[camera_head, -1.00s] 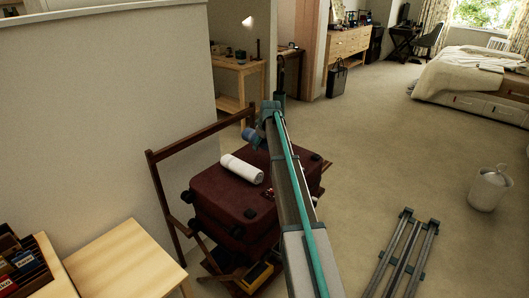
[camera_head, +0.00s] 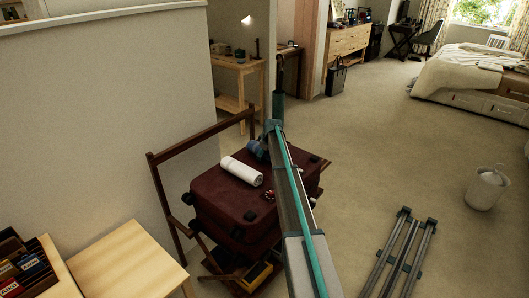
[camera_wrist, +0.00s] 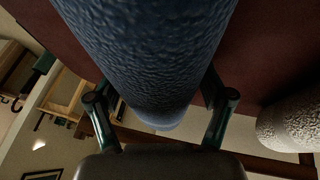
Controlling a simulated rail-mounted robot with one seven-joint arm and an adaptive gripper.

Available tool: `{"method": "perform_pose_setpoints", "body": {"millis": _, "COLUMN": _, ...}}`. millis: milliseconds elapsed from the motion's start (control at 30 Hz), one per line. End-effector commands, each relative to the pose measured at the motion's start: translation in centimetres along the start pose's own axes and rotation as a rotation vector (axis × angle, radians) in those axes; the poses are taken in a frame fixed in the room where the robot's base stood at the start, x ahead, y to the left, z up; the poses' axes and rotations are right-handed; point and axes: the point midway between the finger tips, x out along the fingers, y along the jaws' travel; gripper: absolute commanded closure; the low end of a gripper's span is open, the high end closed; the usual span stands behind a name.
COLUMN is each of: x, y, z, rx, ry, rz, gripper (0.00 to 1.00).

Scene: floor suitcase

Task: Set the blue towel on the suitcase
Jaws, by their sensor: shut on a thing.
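The suitcase (camera_head: 215,200) is dark red and lies flat on a wooden folding rack. Its top also fills the upper right of the wrist view (camera_wrist: 275,55). The blue towel (camera_head: 257,149) is a roll at the suitcase's far edge, partly hidden by my arm. In the wrist view the blue towel (camera_wrist: 145,50) is large, between the fingers of my gripper (camera_wrist: 160,103). My gripper is shut on it. I cannot tell whether the towel touches the suitcase. My gripper is mostly hidden in the head view.
A rolled white towel (camera_head: 241,170) lies on the suitcase, left of the blue one; it also shows in the wrist view (camera_wrist: 292,124). A small red item (camera_head: 268,194) lies nearer the front. The rack's wooden frame (camera_head: 205,133) rises behind.

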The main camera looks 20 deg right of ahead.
Motion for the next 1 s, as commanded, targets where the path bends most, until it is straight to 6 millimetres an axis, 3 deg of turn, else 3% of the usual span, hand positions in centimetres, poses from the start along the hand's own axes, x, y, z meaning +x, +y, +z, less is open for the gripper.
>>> {"method": "perform_pose_setpoints", "body": {"millis": 400, "x": 0.54, "y": -0.14, "z": 0.19, "rx": 0.0, "ry": 0.001, "rz": 0.001, "gripper": 0.67}}
{"method": "perform_pose_setpoints", "body": {"millis": 433, "x": 0.55, "y": -0.15, "z": 0.2, "rx": 0.0, "ry": 0.001, "rz": 0.001, "gripper": 0.19}}
{"method": "perform_pose_setpoints", "body": {"millis": 533, "x": 0.48, "y": -0.13, "z": 0.17, "rx": -0.001, "ry": 0.001, "rz": 0.001, "gripper": 0.02}}
{"method": "perform_pose_setpoints", "body": {"millis": 1000, "x": -0.18, "y": 0.03, "z": -0.07, "rx": -0.001, "ry": 0.001, "rz": 0.001, "gripper": 0.0}}
